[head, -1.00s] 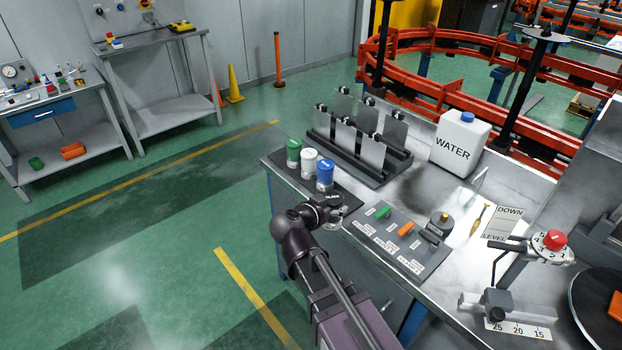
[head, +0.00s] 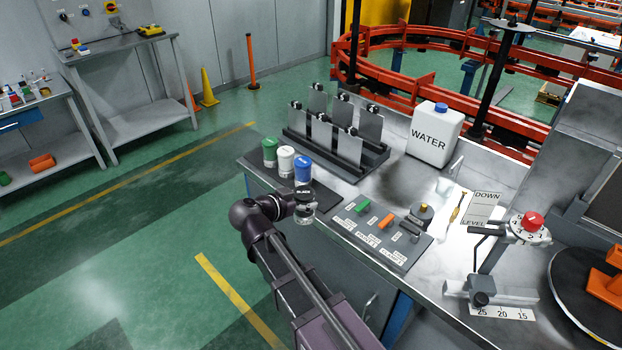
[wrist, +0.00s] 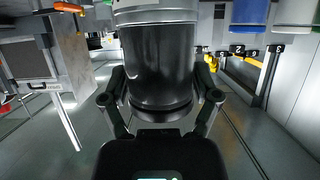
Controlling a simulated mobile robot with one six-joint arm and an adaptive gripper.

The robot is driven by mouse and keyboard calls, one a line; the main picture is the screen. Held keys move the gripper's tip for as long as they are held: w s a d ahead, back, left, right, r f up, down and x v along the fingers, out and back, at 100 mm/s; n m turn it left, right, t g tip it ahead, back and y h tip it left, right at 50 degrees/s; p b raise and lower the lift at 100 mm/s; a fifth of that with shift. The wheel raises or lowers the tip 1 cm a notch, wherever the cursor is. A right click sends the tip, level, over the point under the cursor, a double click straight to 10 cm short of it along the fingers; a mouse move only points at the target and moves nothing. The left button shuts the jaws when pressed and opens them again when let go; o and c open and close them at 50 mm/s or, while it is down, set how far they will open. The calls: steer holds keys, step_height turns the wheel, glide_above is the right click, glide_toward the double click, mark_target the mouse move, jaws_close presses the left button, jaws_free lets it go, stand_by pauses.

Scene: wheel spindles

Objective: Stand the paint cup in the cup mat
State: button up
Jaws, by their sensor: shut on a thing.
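The paint cup (wrist: 160,65) is black with a pale band and fills the middle of the wrist view. My gripper (wrist: 160,108) is shut on it, one finger on each side. In the head view my gripper (head: 303,208) holds the cup (head: 304,195) upright by the near edge of the dark cup mat (head: 328,196). A green cup (head: 269,152), a white cup (head: 286,160) and a blue cup (head: 303,170) stand in a row on the mat. The held cup is just nearer than the blue one. I cannot tell whether its base touches the mat.
A labelled switch panel (head: 375,240) lies to the right of the mat. A rack of upright grey plates (head: 340,155) stands behind, with a white water jug (head: 435,133) beyond it. Green floor is clear left of the bench (head: 380,190).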

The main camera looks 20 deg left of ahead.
steer(key=w+f+b, duration=0.1)
steer(key=w, duration=1.2)
steer(key=shift+w+f, duration=0.15)
steer(key=shift+w, duration=0.1)
steer(key=f+b, duration=0.2)
steer(key=w+f+b, duration=0.1)
steer(key=b, duration=0.1)
steer(key=shift+w+f, duration=0.15)
steer(key=shift+f, duration=0.2)
steer(key=shift+f, duration=0.15)
steer(key=o, duration=1.1)
steer(key=shift+o, duration=0.2)
